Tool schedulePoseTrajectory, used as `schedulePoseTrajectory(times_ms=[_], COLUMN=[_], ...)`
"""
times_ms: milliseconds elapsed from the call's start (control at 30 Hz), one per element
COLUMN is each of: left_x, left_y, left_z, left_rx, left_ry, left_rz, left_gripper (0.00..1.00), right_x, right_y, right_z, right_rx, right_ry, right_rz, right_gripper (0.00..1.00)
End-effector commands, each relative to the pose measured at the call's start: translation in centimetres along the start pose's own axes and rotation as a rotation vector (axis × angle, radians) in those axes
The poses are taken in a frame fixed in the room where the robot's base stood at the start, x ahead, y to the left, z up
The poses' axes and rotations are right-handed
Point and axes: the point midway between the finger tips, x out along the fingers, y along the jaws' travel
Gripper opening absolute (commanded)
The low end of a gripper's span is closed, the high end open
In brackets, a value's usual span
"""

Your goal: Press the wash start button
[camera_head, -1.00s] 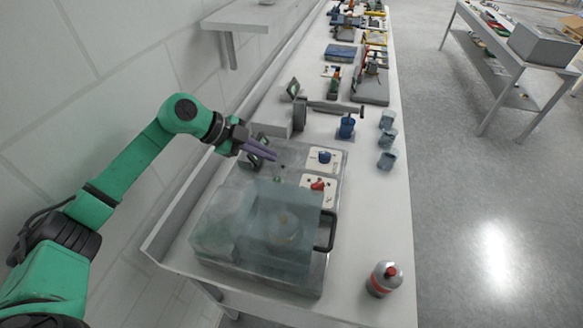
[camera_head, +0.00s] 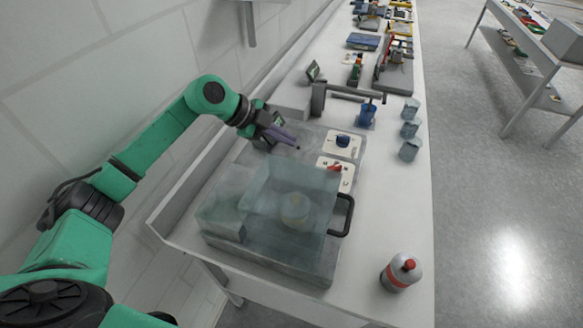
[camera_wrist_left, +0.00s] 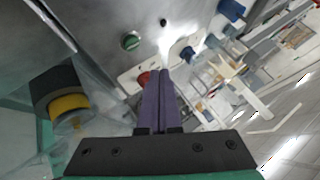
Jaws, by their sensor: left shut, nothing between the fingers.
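The washer (camera_head: 222,248) is a grey machine on the bench with a see-through box-shaped cover (camera_head: 300,190) and a black handle (camera_head: 345,215). Its top panel has a blue knob (camera_head: 343,140) and a red knob (camera_head: 345,168) on white plates. The left wrist view shows a green round button (camera_wrist_left: 131,42) beyond and left of my fingertips, apart from them. I cannot read any label on it. My left gripper (camera_head: 287,139), with purple fingers, is shut and empty above the panel's left part. It also shows in the left wrist view (camera_wrist_left: 160,76). My right gripper is out of view.
Several grey cups (camera_head: 410,130) and a blue cup (camera_head: 367,114) stand behind the washer. A tiled wall (camera_head: 90,70) runs along the left. A second table (camera_head: 520,60) stands at far right.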

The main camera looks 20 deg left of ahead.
Motion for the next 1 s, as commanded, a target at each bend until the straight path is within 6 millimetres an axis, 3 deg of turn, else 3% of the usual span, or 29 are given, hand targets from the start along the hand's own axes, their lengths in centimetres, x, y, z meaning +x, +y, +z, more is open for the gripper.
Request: schedulePoseTrajectory(times_ms=[33,200,1000], left_x=[1.1,2.2,2.5], left_y=[0.8,1.6,1.8], left_z=[0.8,1.6,1.8], left_rx=[0.000,0.000,0.000], left_ry=[0.000,0.001,0.001], left_rz=[0.000,-0.001,-0.001], left_gripper=[0.00,0.00,0.00], right_x=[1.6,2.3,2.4], right_y=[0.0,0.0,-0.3], right_z=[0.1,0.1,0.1], right_rx=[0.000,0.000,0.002], right_ry=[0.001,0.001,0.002], right_rz=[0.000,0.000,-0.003], right_gripper=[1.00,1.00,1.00])
